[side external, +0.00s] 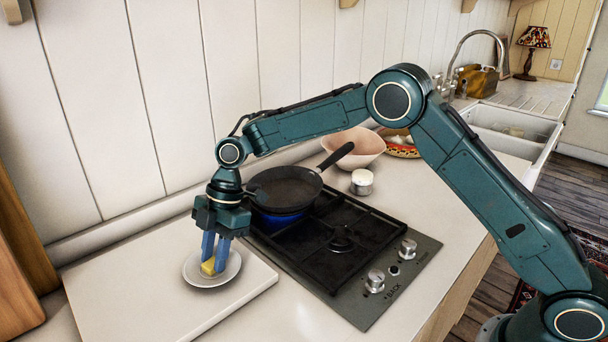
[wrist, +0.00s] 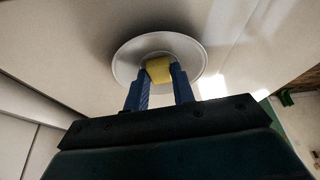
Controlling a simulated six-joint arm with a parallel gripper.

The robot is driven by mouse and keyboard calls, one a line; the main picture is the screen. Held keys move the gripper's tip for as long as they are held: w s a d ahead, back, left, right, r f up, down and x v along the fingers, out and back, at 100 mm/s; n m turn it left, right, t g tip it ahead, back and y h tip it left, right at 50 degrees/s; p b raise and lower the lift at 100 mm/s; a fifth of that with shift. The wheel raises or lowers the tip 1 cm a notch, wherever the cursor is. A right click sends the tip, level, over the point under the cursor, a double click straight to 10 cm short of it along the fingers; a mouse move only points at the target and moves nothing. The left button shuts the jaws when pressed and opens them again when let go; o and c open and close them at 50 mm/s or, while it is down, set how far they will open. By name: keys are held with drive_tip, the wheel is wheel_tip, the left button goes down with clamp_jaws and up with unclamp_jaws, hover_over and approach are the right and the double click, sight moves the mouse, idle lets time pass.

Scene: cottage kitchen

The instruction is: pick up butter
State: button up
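The yellow butter (side external: 208,268) is a small block on a white saucer (side external: 196,280). In the wrist view the butter (wrist: 159,70) sits near the middle of the saucer (wrist: 127,62). My gripper (side external: 214,262) points down over the saucer, its blue fingers reaching to the butter's level. In the wrist view one finger of my gripper (wrist: 160,73) is on each side of the butter, with little or no gap visible. I cannot tell whether the fingers press on it. The butter appears to rest on the saucer, its underside hidden.
The saucer is on a pale board (side external: 130,285) at the counter's left. A stove (side external: 345,275) beside it holds a black pan (side external: 285,187) close to my gripper. Behind are a small white-topped pot (side external: 362,182) and a pink bowl (side external: 360,148). The board's left part is clear.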

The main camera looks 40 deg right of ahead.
drive_tip(key=shift+r, duration=0.1)
drive_tip(key=shift+c, duration=0.2)
wheel_tip(320, 180, up, 10)
idle(0.8)
